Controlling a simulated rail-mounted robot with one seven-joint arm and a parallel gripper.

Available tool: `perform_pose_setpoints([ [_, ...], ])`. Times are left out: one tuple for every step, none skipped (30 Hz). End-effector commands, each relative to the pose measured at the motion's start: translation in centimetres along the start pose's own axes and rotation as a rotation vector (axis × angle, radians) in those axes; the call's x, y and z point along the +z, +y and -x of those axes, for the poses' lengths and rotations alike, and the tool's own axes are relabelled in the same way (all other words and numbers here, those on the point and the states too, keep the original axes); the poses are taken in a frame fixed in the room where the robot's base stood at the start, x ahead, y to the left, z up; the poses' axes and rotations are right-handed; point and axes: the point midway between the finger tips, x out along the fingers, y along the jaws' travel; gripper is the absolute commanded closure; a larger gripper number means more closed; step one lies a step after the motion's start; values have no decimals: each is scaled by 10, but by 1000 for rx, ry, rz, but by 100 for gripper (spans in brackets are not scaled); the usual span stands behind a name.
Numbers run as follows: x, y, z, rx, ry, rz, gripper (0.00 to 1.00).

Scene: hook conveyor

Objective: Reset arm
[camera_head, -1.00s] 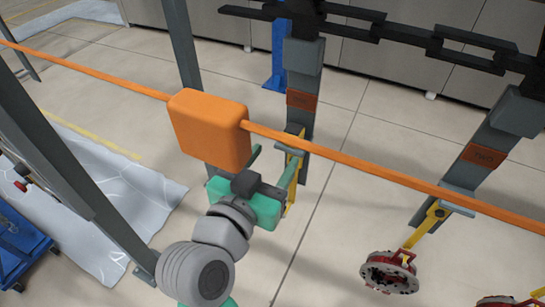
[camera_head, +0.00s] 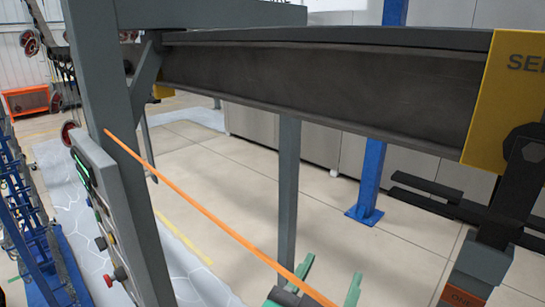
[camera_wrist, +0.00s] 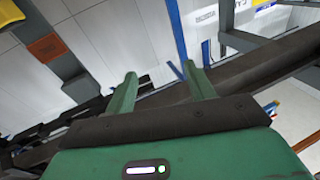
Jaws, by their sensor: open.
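My green gripper (camera_head: 329,284) shows at the bottom of the head view, with its two fingers pointing up and standing apart. In the wrist view my gripper (camera_wrist: 160,88) is open, and nothing is between its fingers. The gripper body and a lit indicator fill the lower part of that view. The rest of my arm is out of the head view.
A dark overhead beam (camera_head: 320,85) carries a yellow end block (camera_head: 505,100). A grey hanger with an orange label (camera_head: 462,297) hangs at right. An orange cable (camera_head: 215,220) runs diagonally by my gripper. A grey post with a control panel (camera_head: 100,205) stands left.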

Motion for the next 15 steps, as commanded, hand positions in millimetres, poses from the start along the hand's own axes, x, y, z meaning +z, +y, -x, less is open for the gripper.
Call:
perform_pose_setpoints([
  [-29, -5, 4, -43, 32, -15, 46],
  [-42, -8, 8, -74, 54, -23, 46],
  [-62, -13, 14, -116, 85, -33, 46],
  [-78, -16, 19, -150, 112, -41, 46],
  [-94, -20, 24, -183, 139, -48, 46],
  [-117, -24, 34, -230, 182, -58, 46],
  [-135, -26, 41, -265, 217, -65, 46],
  [-153, -29, 50, -301, 254, -72, 46],
  [-176, -32, 62, -347, 303, -80, 46],
  [-191, -34, 72, -380, 339, -86, 46],
  [-205, -36, 81, -408, 372, -90, 46],
  [-220, -37, 92, -441, 412, -95, 46],
  [-228, -38, 98, -460, 435, -98, 46],
  [-236, -38, 104, -476, 456, -100, 46],
  [-242, -38, 110, -492, 476, -103, 46],
])
